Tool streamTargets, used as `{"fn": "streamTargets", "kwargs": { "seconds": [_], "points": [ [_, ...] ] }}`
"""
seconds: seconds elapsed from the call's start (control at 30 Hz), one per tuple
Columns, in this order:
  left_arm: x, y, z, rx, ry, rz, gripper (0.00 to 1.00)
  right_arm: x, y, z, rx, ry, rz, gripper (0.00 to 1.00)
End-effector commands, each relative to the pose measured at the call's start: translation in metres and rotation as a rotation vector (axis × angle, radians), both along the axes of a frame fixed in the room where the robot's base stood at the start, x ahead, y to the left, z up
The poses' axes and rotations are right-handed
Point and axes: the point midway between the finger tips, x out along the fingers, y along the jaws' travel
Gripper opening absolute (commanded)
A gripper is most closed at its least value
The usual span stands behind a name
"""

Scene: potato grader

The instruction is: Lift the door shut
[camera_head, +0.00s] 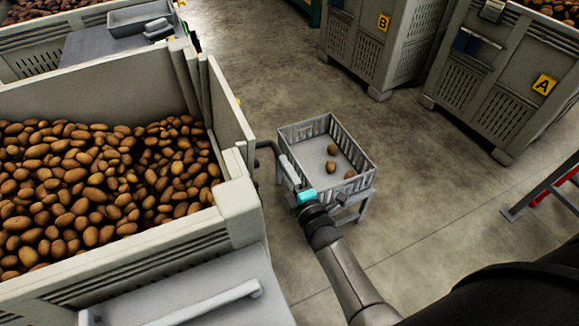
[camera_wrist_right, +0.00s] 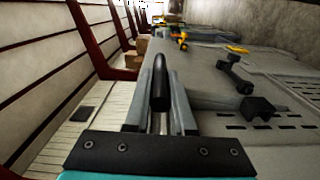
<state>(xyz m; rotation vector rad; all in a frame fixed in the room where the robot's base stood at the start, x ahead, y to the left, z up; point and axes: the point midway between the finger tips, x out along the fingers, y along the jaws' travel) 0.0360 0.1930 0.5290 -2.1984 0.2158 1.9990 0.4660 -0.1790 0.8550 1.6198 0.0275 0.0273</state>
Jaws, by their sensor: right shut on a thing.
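A large grey bin (camera_head: 120,250) full of potatoes (camera_head: 90,190) fills the left of the head view. A pale panel (camera_head: 228,110) stands upright at its right side. A dark handle (camera_head: 263,146) sticks out beside this panel. My right gripper (camera_head: 284,165) reaches up from below and is shut on the handle. In the wrist view the dark handle (camera_wrist_right: 160,85) runs between the two grey fingers (camera_wrist_right: 160,110). I cannot tell for sure which panel is the door. My left gripper is not in view.
A slatted grey crate (camera_head: 367,150) with a few potatoes stands on a stand just right of my right gripper. A grey panel with a bar (camera_head: 205,305) is below the bin. Bins marked B (camera_head: 350,45) and A (camera_head: 490,85) stand behind. Floor between is clear.

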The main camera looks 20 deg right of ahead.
Motion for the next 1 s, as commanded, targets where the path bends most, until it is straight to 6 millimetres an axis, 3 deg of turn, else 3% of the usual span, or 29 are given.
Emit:
{"fn": "streamTargets", "kwargs": {
  "seconds": [0.57, 0.6, 0.83, 1.0],
  "points": [
    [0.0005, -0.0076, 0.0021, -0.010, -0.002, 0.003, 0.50, 0.0015, 0.0055, 0.0061, 0.003, -0.009, 0.003, 0.00],
    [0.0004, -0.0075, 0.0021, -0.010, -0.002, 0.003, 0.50, 0.0015, 0.0053, 0.0061, 0.003, -0.009, 0.002, 0.27],
    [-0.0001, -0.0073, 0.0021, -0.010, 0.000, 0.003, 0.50, 0.0005, 0.0046, 0.0042, 0.002, -0.004, 0.001, 0.52],
    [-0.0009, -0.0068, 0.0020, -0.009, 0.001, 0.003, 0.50, 0.0001, 0.0042, 0.0033, 0.002, -0.002, 0.000, 0.52]
  ]
}}
